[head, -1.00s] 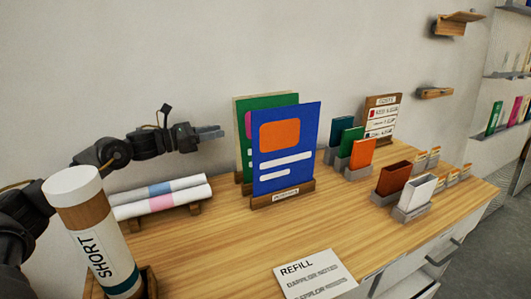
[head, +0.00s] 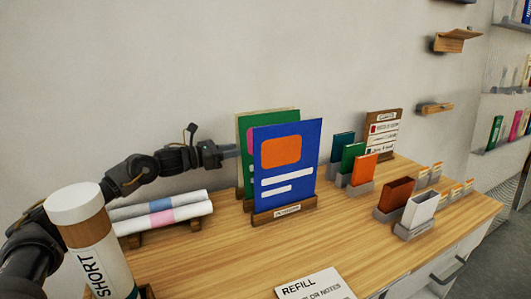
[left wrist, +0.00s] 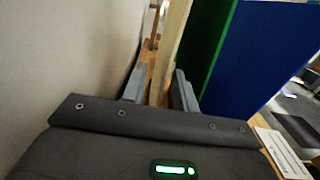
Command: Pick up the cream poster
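The cream poster (head: 262,111) stands at the back of the poster stack, showing only as a thin pale edge behind a green poster (head: 243,160) and a blue poster (head: 285,192). My left gripper (head: 232,150) is level with the left edge of the stack. In the left wrist view its two fingers (left wrist: 162,72) are apart. The pale edge of the cream poster (left wrist: 173,42) shows in line with the gap between them; I cannot tell how deep it sits. The green and blue posters are to the right of the fingers there. My right gripper is not in view.
The wall is close behind the stack. Two rolled posters (head: 160,210) lie on a rack at left, near a "SHORT" tube (head: 88,240). A wooden holder (head: 285,212) carries the posters. Small coloured booklets (head: 352,158) stand at right. The middle of the table (head: 225,255) is clear.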

